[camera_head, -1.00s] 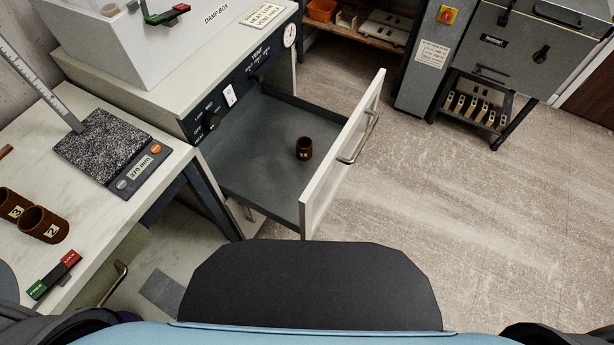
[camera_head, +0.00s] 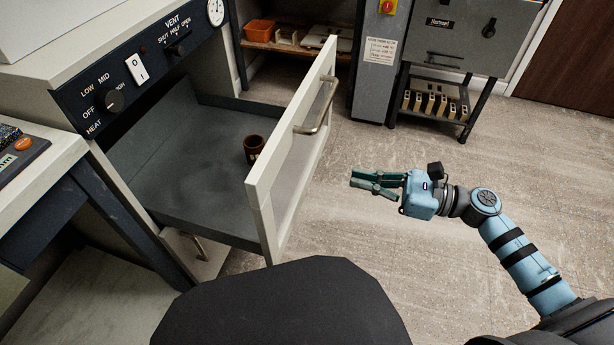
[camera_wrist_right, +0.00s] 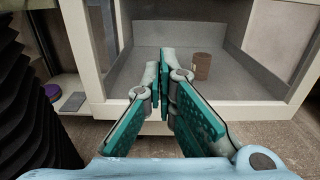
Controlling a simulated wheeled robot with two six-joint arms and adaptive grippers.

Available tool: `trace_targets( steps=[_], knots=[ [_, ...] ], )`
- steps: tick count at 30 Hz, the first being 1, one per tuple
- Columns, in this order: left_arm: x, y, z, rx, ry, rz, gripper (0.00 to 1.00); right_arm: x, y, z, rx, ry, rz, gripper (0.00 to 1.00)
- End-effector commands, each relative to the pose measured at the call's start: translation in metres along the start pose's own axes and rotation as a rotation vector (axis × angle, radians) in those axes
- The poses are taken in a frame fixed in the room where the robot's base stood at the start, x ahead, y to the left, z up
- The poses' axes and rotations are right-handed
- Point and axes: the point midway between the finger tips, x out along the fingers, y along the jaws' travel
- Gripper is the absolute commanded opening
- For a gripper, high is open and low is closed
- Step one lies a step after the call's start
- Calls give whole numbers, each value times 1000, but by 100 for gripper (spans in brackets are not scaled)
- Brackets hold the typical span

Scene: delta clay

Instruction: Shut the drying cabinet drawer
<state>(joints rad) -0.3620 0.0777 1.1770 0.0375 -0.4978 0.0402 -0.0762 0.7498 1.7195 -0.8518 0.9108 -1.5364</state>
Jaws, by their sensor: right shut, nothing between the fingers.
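The drying cabinet drawer (camera_head: 200,165) is pulled well out of the cabinet (camera_head: 60,80). Its pale front panel (camera_head: 262,200) carries a metal bar handle (camera_head: 318,108). A small brown cup (camera_head: 254,148) stands upright on the drawer floor. My right gripper (camera_head: 352,182) is shut and empty, to the right of the drawer front and apart from it in the head view. In the right wrist view, its shut fingers (camera_wrist_right: 167,68) point toward the drawer's pale frame (camera_wrist_right: 215,112), with the cup (camera_wrist_right: 202,66) inside beyond it. My left gripper is out of view.
A worktable (camera_head: 50,175) stands at the left, close to the drawer. A wooden shelf (camera_head: 290,47) and a grey machine (camera_head: 450,35) with a lower rack stand at the back. The floor (camera_head: 350,250) right of the drawer is clear around my right arm.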

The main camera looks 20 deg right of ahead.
Motion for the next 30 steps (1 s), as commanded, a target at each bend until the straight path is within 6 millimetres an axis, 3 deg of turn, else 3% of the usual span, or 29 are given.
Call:
trace_targets(
  steps=[9, 15, 21, 30],
  knots=[
    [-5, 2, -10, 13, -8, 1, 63, 69, -1, 1, 6, -10, -4, 0],
    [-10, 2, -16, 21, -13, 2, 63, 103, -1, 0, 9, -7, -4, 0],
    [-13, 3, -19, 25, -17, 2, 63, 115, -1, 0, 9, -3, -4, 0],
    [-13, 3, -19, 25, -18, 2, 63, 115, -1, 0, 9, -2, -5, 0]
  ],
)
